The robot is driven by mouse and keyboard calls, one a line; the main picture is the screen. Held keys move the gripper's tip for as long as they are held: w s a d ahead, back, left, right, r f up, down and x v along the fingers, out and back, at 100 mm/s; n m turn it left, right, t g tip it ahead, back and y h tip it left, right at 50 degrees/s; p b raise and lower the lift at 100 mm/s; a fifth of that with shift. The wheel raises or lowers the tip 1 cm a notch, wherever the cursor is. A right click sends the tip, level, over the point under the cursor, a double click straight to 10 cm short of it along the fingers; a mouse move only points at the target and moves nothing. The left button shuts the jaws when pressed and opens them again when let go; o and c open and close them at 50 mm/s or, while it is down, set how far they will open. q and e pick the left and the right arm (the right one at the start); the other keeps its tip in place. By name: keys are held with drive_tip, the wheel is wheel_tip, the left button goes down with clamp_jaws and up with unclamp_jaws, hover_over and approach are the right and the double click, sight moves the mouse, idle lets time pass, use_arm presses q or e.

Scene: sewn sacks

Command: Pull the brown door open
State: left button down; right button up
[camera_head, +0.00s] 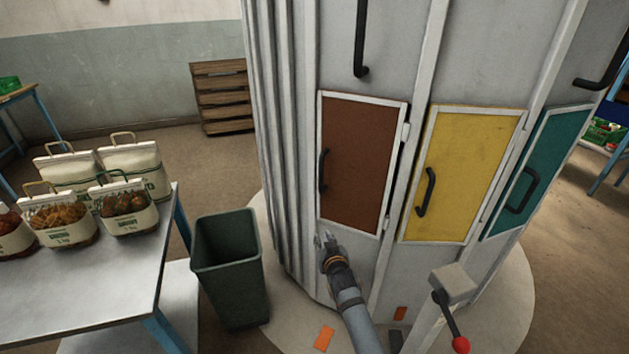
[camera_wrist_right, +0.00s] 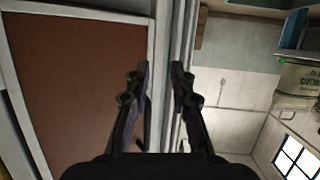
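The brown door (camera_head: 358,165) is a white-framed panel in the grey metal structure, and it looks closed. Its black handle (camera_head: 323,172) stands upright along its left edge in the head view. My right gripper (camera_head: 326,240) is just below the lower left corner of the door, under the handle. In the right wrist view the brown door (camera_wrist_right: 75,85) fills the left side. The right gripper (camera_wrist_right: 160,68) is open there, its two fingers apart near the door's edge with nothing clearly between them. Whether it touches the handle cannot be told. My left gripper is not in view.
A yellow door (camera_head: 465,170) and a teal door (camera_head: 538,172) lie to the right. A dark green bin (camera_head: 230,268) stands left of the structure, beside a table (camera_head: 90,295) with filled bags. A red-knobbed lever (camera_head: 452,325) stands at the lower right.

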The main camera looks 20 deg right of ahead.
sight(321, 172)
wheel_tip(321, 172, up, 17)
drive_tip(key=w+d+m+t+h+b, duration=0.1)
drive_tip(key=w+t, duration=0.1)
drive_tip(key=t, duration=0.1)
drive_tip(key=w, duration=0.3)
drive_tip(key=w+d, duration=0.1)
drive_tip(key=w, duration=0.2)
drive_tip(key=w+b, duration=0.1)
drive_tip(key=w, duration=0.3)
drive_tip(key=shift+w+d+f, duration=0.1)
drive_tip(key=shift+d, duration=0.2)
clamp_jaws()
